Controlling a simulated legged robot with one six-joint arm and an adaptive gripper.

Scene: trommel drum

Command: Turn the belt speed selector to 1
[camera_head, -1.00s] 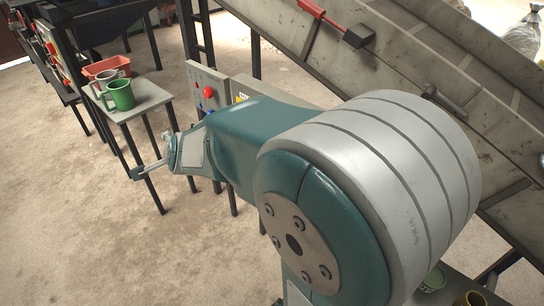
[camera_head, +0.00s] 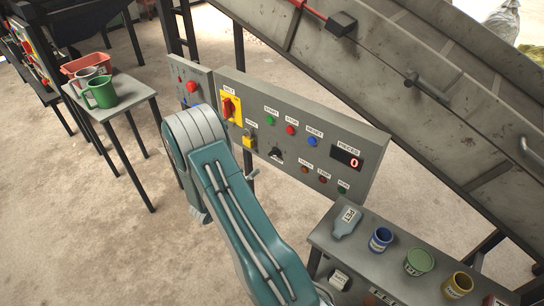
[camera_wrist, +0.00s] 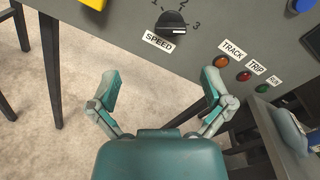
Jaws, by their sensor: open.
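The belt speed selector (camera_wrist: 172,22) is a black knob on the grey control panel, above a SPEED label and beside the numbers 1, 2 and 3. In the head view the selector (camera_head: 277,154) is small, in the panel's lower middle. My gripper (camera_wrist: 160,88) is open and empty in the wrist view, its two fingers wide apart. It is below the selector in that view and not touching it. In the head view my arm hides most of the gripper.
The panel (camera_head: 375,135) also carries a red-and-yellow belt switch (camera_head: 229,107), several buttons and a display (camera_head: 347,158) reading 0. An inclined conveyor (camera_head: 390,70) rises behind. A bench (camera_head: 325,232) with cans stands at right, a small table (camera_head: 133,89) with mugs at left.

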